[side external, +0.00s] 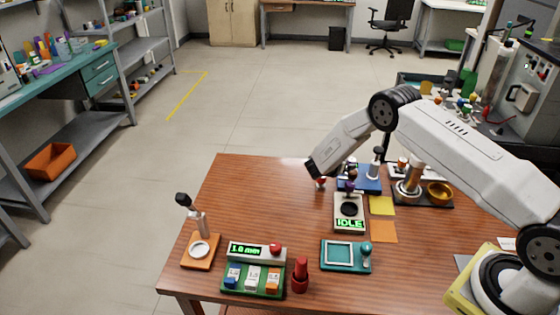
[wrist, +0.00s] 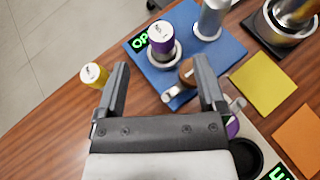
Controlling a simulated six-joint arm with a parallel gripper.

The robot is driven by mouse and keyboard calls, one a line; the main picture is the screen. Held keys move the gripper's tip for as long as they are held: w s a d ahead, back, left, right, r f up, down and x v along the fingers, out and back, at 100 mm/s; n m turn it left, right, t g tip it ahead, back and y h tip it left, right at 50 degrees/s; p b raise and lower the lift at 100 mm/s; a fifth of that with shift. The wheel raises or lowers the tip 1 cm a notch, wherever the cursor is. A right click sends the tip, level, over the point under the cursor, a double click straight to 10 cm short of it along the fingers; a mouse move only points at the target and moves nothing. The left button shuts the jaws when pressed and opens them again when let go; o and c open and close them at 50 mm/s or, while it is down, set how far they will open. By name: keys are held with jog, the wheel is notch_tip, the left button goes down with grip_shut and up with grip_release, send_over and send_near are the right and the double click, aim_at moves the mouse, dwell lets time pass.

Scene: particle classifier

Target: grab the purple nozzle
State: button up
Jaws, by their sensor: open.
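A purple cylinder with a pale labelled top (wrist: 161,38), which looks like the purple nozzle, stands upright in a grey ring on the blue base (wrist: 222,42). My gripper (wrist: 161,62) is open and empty in the wrist view. The purple cylinder shows just beyond the fingertips, between their lines, and looks apart from them. A second purple part (wrist: 233,128) shows beside the right finger, partly hidden. In the side view the blue base (side external: 372,188) is below my arm's end, and my fingers are hard to make out there.
A brown part with a pale end (wrist: 186,74) is by the right fingertip. A grey cylinder (wrist: 213,17) stands on the blue base. Yellow (side external: 381,205) and orange (side external: 384,231) squares lie nearby. The table's left middle is clear.

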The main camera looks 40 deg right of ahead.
aim_at(353, 159)
jog(key=shift+x, duration=2.85)
jog(key=shift+r, duration=0.1)
jog(key=shift+c, duration=0.3)
grip_shut()
jog(key=shift+r, duration=0.2)
jog(key=shift+r, duration=1.3)
jog(key=s+r, duration=0.1)
jog(key=r, duration=0.1)
jog(key=s+a+r, duration=0.1)
jog(key=s+r, duration=0.2)
jog(key=shift+s+a+r, duration=0.2)
jog(key=shift+a+r, duration=0.15)
jog(key=shift+r, duration=0.05)
jog(key=s+a+r, duration=0.3)
jog(key=s+r, duration=0.1)
jog(key=s, duration=0.4)
jog(key=shift+s+a, duration=0.15)
jog(key=shift+s, duration=0.2)
